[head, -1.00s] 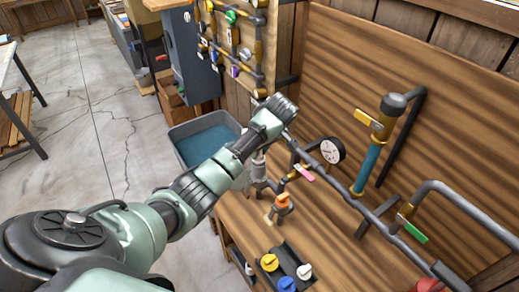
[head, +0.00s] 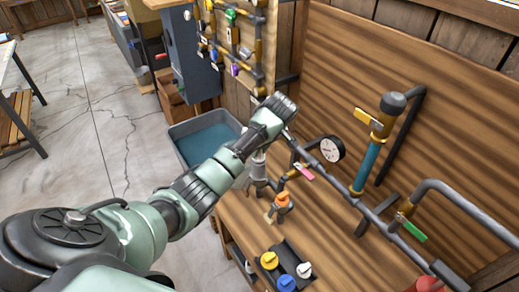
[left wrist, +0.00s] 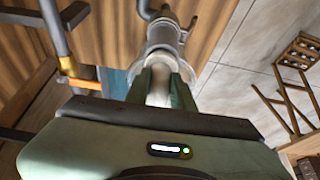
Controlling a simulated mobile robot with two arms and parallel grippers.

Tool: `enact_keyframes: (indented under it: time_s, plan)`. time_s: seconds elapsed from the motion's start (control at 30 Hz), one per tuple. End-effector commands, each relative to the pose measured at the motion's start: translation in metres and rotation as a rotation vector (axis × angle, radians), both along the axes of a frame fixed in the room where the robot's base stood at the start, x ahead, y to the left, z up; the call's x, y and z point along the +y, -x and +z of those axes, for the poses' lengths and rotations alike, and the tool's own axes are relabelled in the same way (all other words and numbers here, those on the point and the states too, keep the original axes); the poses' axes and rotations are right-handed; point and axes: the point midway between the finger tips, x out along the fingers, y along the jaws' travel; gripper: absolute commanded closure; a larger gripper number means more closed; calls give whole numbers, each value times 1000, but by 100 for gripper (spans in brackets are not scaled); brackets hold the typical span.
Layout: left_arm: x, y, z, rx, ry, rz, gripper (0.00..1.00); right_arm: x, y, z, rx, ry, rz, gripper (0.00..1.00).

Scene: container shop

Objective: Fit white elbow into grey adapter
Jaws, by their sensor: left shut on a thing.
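My left gripper (head: 261,151) is over the back left of the workbench, its fingers mostly hidden by my wrist in the head view. In the left wrist view its two green fingers (left wrist: 161,88) are shut on a whitish, rounded piece, which looks like the white elbow (left wrist: 158,97). Just beyond the fingertips is a grey fitting, apparently the grey adapter (left wrist: 163,37), in line with the held piece. In the head view the grey fitting (head: 258,172) stands on piping below the gripper. I cannot tell whether the two are joined. My right gripper is not in view.
A dial gauge (head: 331,149) and grey pipes with coloured valve handles run along the wooden back panel. An orange-topped valve (head: 283,200) stands right of the fitting. A dark tray (head: 292,256) with coloured caps lies in front. A blue-lined bin (head: 181,130) stands left.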

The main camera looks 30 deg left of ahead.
Motion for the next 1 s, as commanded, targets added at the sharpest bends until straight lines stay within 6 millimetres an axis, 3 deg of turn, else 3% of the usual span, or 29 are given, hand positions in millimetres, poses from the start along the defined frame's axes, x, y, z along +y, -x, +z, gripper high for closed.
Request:
enact_keyframes:
  time_s: [0.93,0.97,1.0]
  plan:
    - [1,0,-12,-1,-1,0,100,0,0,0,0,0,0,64]
    - [1,0,-12,-1,-1,0,68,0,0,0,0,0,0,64]
    - [1,0,-12,-1,-1,0,57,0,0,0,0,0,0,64]
